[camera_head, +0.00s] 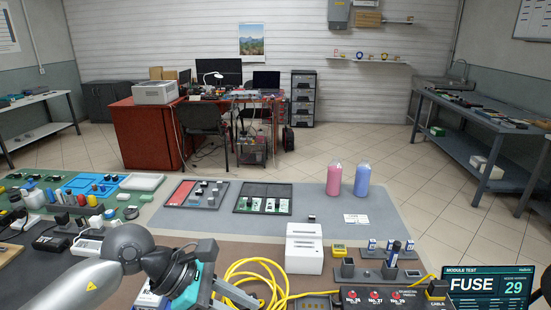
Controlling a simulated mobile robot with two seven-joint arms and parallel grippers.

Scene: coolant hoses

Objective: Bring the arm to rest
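My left arm (123,248) comes in from the lower left and reaches over the near part of the table. Its wrist has a teal ring. My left gripper (222,284) is low in the picture, just left of a coil of yellow cable (262,279). Its fingers are partly cut off by the lower edge, so I cannot tell whether they are open or hold anything. I cannot tell whether it touches the cable. My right gripper is not in view.
A white box (304,249) stands right of the cable. Pink (334,180) and blue (362,180) bottles stand farther back. A screen (487,287) reads FUSE 29. The grey mat has bare room around the bottles.

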